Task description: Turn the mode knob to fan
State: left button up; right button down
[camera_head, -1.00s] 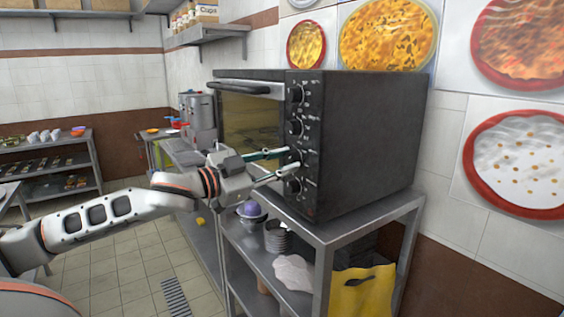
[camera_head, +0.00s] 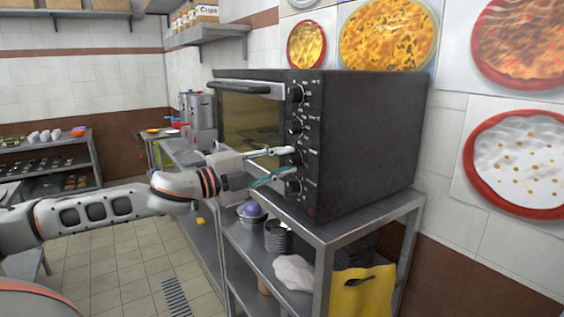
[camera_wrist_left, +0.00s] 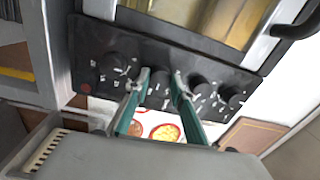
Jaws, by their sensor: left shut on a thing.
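The black oven (camera_head: 365,140) has a column of knobs on its front panel, beside the glass door. My left gripper (camera_head: 294,160) reaches in from the left and is shut on the third knob from the top. In the left wrist view, this gripped knob (camera_wrist_left: 158,81) shows between the two fingertips. Another knob (camera_wrist_left: 117,63) is to its left there, and two more are to its right. The panel markings are too small to read, so I cannot tell which setting the knob points to. My right gripper is not in view.
The oven stands on a metal shelf unit (camera_head: 330,238) holding a purple-topped item (camera_head: 250,209), stacked dark dishes (camera_head: 278,237) and a white cloth (camera_head: 295,272). A yellow item (camera_head: 362,292) hangs at its side. Tiled floor lies free to the left.

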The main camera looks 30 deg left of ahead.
pick_arm(q)
jog(key=shift+r+m, duration=0.1)
jog(key=shift+m, duration=0.5)
jog(key=o, duration=1.1)
jog(key=shift+w, duration=0.2)
